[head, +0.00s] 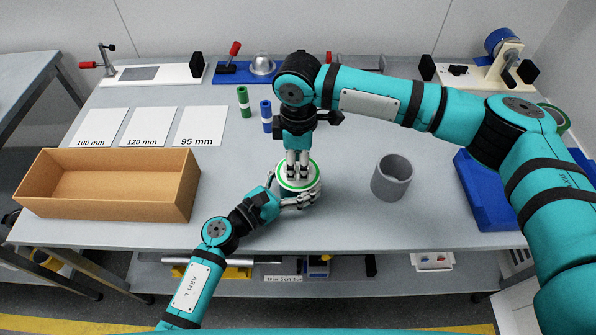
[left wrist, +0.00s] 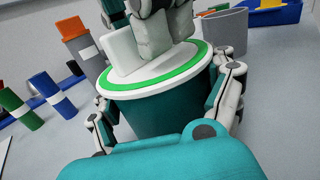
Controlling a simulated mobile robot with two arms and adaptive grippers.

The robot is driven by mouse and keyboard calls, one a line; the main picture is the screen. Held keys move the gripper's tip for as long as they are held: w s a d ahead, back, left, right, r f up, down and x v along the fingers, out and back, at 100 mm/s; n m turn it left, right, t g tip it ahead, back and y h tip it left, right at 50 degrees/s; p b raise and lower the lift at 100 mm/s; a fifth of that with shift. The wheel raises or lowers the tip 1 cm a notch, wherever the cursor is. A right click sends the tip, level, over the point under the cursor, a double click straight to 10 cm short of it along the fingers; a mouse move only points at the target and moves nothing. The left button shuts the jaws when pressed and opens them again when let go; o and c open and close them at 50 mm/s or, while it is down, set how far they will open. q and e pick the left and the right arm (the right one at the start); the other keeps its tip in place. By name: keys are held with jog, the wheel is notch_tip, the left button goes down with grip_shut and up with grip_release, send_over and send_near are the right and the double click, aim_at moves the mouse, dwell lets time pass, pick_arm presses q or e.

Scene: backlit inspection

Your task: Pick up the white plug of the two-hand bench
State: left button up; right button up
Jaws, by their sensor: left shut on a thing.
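The white plug (head: 299,186) is a round white disc with a green ring, seated on top of a dark teal cylindrical body (left wrist: 160,118) on the bench. In the left wrist view the plug (left wrist: 172,66) has a white block standing on its top. My left gripper (head: 295,188) is shut on the teal body, with its fingers on either side below the disc. My right gripper (head: 298,166) points down from above with its fingers at the white block. The fingers partly hide the block, and I cannot tell whether they grip it.
A grey cup (head: 391,180) stands to the right. An open cardboard box (head: 110,211) sits at the left, below three white labelled cards (head: 148,127). Green (head: 243,103) and blue (head: 266,117) cylinders stand behind. A blue tray (head: 480,200) lies partly under my right arm. Fixtures line the back.

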aim_at(298, 163)
pick_arm(q)
jog(key=shift+f, duration=0.3)
pick_arm(e)
grip_shut()
notch_tip(298, 163, up, 10)
dwell(0.5)
pick_arm(q)
jog(key=o, duration=0.9)
jog(key=shift+o, duration=1.2)
jog(key=shift+w+r, duration=0.1)
pick_arm(e)
jog(key=shift+w+f, duration=0.1)
